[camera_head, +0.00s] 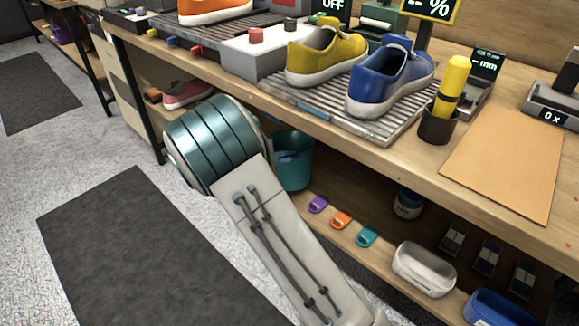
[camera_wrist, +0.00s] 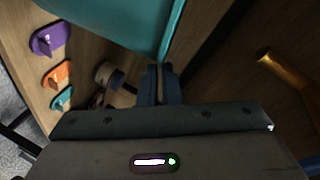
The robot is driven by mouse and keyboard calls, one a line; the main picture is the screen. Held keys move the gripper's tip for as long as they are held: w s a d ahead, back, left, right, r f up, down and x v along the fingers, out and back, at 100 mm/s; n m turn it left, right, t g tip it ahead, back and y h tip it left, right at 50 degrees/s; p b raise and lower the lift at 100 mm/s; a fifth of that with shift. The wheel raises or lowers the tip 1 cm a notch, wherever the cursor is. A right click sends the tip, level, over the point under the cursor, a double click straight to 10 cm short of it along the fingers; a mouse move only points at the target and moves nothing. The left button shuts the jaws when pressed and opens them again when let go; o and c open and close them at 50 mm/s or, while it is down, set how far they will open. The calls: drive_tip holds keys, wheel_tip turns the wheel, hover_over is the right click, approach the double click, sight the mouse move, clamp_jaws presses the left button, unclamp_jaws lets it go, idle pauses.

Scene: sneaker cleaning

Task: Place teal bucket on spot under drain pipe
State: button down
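The teal bucket (camera_head: 296,174) is under the workbench, beyond my arm, which hides its left side. It also fills the top of the wrist view (camera_wrist: 125,22), with its lower edge running down to my fingertips. My gripper (camera_wrist: 160,70) shows two dark blue fingers close together, appearing shut on the bucket's wall; the exact contact is partly hidden. A brass-coloured pipe (camera_wrist: 282,70), probably the drain pipe, shows at the right of the wrist view, apart from the bucket. The spot under it is not distinguishable.
The lower shelf holds purple (camera_head: 318,204), orange (camera_head: 341,219) and teal (camera_head: 367,236) items, a white tub (camera_head: 424,267) and a blue tub (camera_head: 497,310). A table leg (camera_head: 138,95) stands left of my arm. Shoes stand on the bench top (camera_head: 390,158). The left floor has open room.

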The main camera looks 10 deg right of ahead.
sight(302, 162)
drive_tip(key=f, duration=0.1)
drive_tip(key=f+b, duration=0.2)
drive_tip(key=shift+w+d+f, duration=0.1)
drive_tip(key=shift+d+f, duration=0.15)
drive_tip(key=shift+f, duration=0.1)
drive_tip(key=c, duration=1.6)
unclamp_jaws()
drive_tip(key=shift+r, duration=0.1)
